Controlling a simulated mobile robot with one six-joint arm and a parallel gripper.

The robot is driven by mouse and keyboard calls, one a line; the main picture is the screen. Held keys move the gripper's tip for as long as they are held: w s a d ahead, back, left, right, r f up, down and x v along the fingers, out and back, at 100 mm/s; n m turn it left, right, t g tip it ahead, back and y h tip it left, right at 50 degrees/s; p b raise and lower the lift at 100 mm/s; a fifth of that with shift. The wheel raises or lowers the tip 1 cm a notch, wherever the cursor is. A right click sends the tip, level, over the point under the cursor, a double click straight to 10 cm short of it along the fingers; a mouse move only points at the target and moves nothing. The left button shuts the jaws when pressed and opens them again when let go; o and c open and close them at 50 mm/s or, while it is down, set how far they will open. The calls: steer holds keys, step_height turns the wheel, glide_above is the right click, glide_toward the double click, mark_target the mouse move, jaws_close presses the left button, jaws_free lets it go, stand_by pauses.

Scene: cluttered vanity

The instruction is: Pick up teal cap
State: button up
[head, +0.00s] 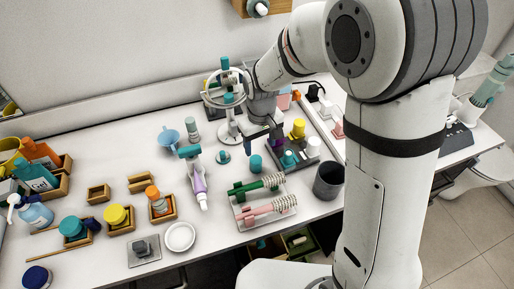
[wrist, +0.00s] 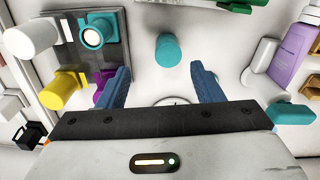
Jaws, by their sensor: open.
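A small teal cap (head: 255,163), a short cylinder, stands alone on the white vanity top in front of my gripper. In the wrist view the teal cap (wrist: 168,50) lies beyond the fingertips, near the middle line between them and apart from both. My gripper (wrist: 161,76) is open, with two blue fingers spread and nothing between them. In the head view my gripper (head: 264,135) hangs over the vanity, behind the cap. Other teal pieces are in view, including a low one (head: 223,156) to the left.
A dark tray (head: 272,148) with yellow, white, purple and teal items is close on the right. A rack (head: 240,217) with green and pink brushes stands in front. A purple bottle (head: 198,185) is at left, a round mirror stand (head: 230,130) behind, a dark cup (head: 328,180) right.

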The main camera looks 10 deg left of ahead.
mark_target(256, 159)
steer(key=shift+a+f, duration=0.7)
step_height(256, 159, down, 7)
steer(key=shift+s+f+p, duration=0.15)
steer(key=shift+f+p, duration=0.05)
steer(key=shift+p, duration=0.7)
steer(key=shift+c, duration=0.3)
steer(key=c, duration=1)
steer(key=shift+r, duration=0.1)
